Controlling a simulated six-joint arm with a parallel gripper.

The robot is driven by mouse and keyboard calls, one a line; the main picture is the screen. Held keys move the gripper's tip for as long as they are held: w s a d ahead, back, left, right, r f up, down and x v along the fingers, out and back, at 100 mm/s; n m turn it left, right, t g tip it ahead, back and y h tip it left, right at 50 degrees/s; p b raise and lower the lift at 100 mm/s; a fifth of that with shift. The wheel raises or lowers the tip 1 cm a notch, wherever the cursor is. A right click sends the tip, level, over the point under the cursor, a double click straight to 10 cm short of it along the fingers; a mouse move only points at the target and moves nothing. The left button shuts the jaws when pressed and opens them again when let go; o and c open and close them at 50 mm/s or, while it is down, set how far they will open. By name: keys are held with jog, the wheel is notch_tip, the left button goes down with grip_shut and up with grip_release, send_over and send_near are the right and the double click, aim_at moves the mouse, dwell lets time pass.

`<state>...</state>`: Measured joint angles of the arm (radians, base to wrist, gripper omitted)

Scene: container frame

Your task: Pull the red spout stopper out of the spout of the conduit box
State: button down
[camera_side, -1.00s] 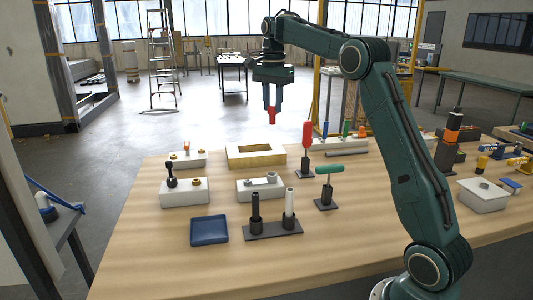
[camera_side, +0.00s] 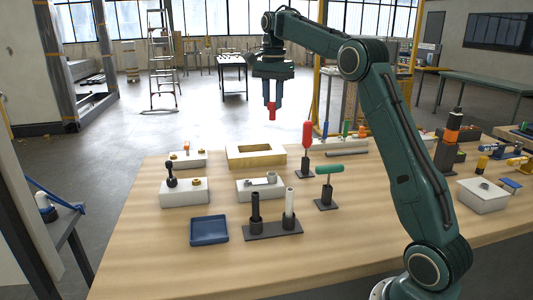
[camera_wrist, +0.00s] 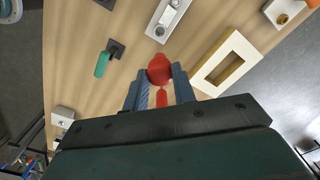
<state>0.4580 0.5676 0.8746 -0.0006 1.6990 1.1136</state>
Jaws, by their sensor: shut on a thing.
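My gripper (camera_side: 272,103) is shut on the red spout stopper (camera_side: 272,114), high above the back of the table and clear of everything below. In the wrist view the stopper (camera_wrist: 160,70) shows between the fingertips (camera_wrist: 160,92), its rounded red end pointing away from the gripper. Several white boxes with fittings stand on the table: one with a black knob and brass fitting (camera_side: 184,194), one with a grey fitting (camera_side: 259,190), and one at the back (camera_side: 186,160). I cannot tell which is the conduit box.
A pale open frame (camera_side: 256,157) lies at the back of the table. A blue tray (camera_side: 209,231) and a dark holder with two posts (camera_side: 273,230) are in front. The table's left front is clear.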

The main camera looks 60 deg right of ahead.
jog(key=shift+r, duration=2.05)
jog(key=shift+a, duration=0.1)
